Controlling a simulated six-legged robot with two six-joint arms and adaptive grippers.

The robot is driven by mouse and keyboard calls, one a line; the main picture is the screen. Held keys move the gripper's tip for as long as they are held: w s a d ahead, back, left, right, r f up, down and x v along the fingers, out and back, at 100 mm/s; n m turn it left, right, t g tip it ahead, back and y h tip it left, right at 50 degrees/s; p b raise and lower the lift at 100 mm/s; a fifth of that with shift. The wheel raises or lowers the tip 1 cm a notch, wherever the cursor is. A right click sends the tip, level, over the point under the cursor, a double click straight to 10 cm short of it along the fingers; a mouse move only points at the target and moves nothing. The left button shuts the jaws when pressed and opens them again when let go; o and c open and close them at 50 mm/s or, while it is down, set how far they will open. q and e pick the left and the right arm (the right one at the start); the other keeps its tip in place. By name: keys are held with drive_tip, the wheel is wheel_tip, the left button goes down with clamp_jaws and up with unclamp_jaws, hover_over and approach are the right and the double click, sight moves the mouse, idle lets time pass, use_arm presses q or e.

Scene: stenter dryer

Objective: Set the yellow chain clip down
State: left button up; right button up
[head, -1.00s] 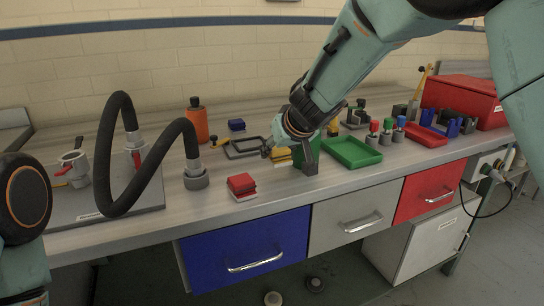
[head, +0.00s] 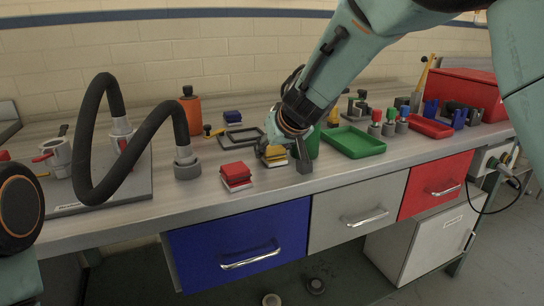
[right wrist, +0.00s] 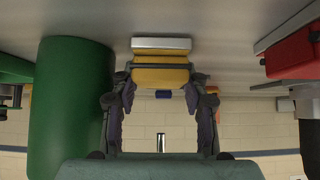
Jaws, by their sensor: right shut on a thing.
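The yellow chain clip (head: 274,157), yellow with a pale metal layer, is between the fingers of my right gripper (head: 284,157) at the front middle of the bench. The right wrist view also shows the yellow clip (right wrist: 160,74) between both fingertips of the right gripper (right wrist: 160,90), which is shut on it. The clip is low, close over the bench top; I cannot tell whether it touches. The finger and wrist hide part of it in the head view. My left gripper is not in view.
A red clip stack (head: 236,175) stands left of the gripper. A green cylinder (right wrist: 70,110) is close beside it, with a green tray (head: 354,142) to the right. A black frame (head: 242,137) lies behind. The bench's front edge is near; some bench is bare before the clip.

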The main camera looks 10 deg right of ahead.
drive_tip(key=shift+a+r, duration=0.1)
drive_tip(key=shift+r, duration=0.05)
drive_tip(key=shift+f, duration=0.3)
drive_tip(key=o, duration=1.1)
drive_tip(key=shift+r, duration=0.1)
drive_tip(key=shift+c, duration=0.2)
drive_tip(key=shift+r, duration=0.1)
drive_tip(key=p+v, duration=0.4)
drive_tip(key=v, duration=0.8)
drive_tip(key=shift+p, duration=0.3)
